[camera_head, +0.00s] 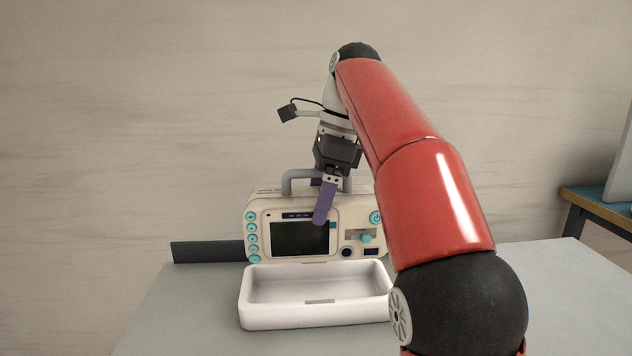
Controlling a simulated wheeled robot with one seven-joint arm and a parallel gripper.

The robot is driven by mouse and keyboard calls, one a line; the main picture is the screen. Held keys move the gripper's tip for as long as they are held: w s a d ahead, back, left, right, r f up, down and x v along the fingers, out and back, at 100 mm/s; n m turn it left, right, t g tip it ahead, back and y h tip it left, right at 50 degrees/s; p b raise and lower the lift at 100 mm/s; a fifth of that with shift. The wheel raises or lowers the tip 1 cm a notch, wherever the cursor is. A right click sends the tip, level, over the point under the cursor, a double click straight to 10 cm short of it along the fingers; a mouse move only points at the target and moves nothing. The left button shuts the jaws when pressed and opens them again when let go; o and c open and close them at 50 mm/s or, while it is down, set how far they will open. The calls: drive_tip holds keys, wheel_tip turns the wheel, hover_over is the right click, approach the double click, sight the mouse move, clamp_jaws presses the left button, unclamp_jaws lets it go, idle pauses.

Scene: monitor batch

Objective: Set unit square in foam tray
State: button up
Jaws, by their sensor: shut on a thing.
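The unit, a cream monitor (290,258) with a dark screen, teal buttons and a grey top handle (288,183), stands upright behind the tray. The white foam tray (318,316) lies open and empty on the table, its long side toward me. My gripper (322,205) points down at the top of the monitor, shut on it around the handle area. One purple finger hangs in front of the screen's right part; the other finger is mostly hidden behind. Whether the monitor's base touches the table is hidden by the tray.
A dark grey low bar (207,252) stands at the table's back edge, left of the monitor. The grey table (190,310) is clear to the left of the tray. My red arm covers the area to the right. Another table (597,210) stands at the far right.

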sight(319, 251)
drive_tip(key=shift+r, duration=0.1)
idle(0.3)
drive_tip(key=shift+f+b, duration=2.95)
drive_tip(key=shift+f, duration=1.7)
drive_tip(key=shift+f+b, duration=0.45)
drive_tip(key=shift+f, duration=0.45)
drive_tip(key=o, duration=1.9)
